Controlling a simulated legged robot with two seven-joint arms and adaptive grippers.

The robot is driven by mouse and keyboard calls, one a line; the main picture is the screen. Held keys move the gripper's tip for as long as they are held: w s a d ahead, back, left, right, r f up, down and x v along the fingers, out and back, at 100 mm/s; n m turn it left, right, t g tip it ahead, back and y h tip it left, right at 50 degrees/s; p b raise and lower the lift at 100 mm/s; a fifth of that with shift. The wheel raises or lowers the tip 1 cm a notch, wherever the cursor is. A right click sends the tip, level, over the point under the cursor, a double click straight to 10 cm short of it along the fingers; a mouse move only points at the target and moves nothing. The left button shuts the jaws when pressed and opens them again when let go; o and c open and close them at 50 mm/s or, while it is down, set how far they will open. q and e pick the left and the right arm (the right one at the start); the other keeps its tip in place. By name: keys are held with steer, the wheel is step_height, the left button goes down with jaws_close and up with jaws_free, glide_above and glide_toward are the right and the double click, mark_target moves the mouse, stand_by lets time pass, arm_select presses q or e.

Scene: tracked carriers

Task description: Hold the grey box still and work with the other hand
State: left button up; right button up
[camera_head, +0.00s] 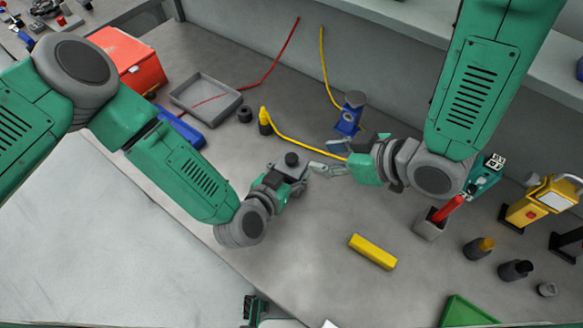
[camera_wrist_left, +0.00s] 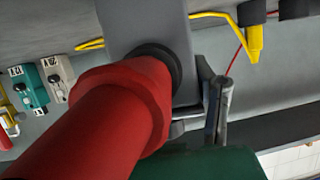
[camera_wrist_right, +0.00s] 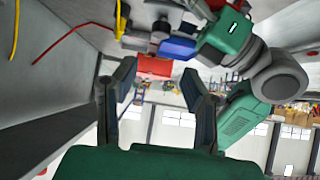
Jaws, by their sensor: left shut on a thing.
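My left gripper (camera_head: 286,178) is low over the middle of the bench, shut on a small grey box (camera_head: 297,170) with a black round part on top. In the left wrist view the grey box (camera_wrist_left: 140,22) shows a black ring, with a thick red handle-like part (camera_wrist_left: 110,115) in front of it, close to the camera. One left finger is beside the box; the red part hides much else. My right gripper (camera_head: 322,155) is just right of the box. In the right wrist view its fingers (camera_wrist_right: 158,72) are apart, with nothing between them.
A grey tray (camera_head: 206,99), red box (camera_head: 130,58) and yellow cable (camera_head: 300,144) are behind. A blue stand (camera_head: 349,114) is close behind my right gripper. A yellow bar (camera_head: 372,251) lies in front. A red-handled holder (camera_head: 432,224) and a yellow device (camera_head: 541,203) stand right.

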mark_target(291, 157)
steer(key=w+a+f+g+h, duration=0.1)
steer(key=a, duration=0.1)
steer(key=w+a+f+g+h, duration=0.1)
steer(key=w+a, duration=0.1)
steer(key=a, duration=0.1)
steer(key=w+a+f+g+h, duration=0.1)
steer(key=a+g, duration=0.1)
steer(key=shift+w+a+f, duration=0.2)
steer(key=shift+f, duration=0.05)
steer(key=a+r+g+h, duration=0.1)
steer(key=r+h, duration=0.1)
steer(key=h, duration=0.1)
steer(key=shift+w+a, duration=0.1)
steer(key=shift+a, duration=0.1)
steer(key=r, duration=0.1)
steer(key=d+r+h, duration=0.1)
steer(key=r, duration=0.1)
steer(key=shift+w+d+g+h, duration=0.2)
steer(key=shift+w+g+h, duration=0.05)
steer(key=shift+g+h, duration=0.15)
steer(key=shift+d+r, duration=0.2)
steer(key=shift+r, duration=0.15)
steer(key=shift+w+d, duration=0.1)
steer(key=shift+d, duration=0.1)
steer(key=shift+f+h, duration=0.15)
steer(key=shift+h, duration=0.15)
steer(key=shift+a+f, duration=0.15)
steer(key=shift+f, duration=4.55)
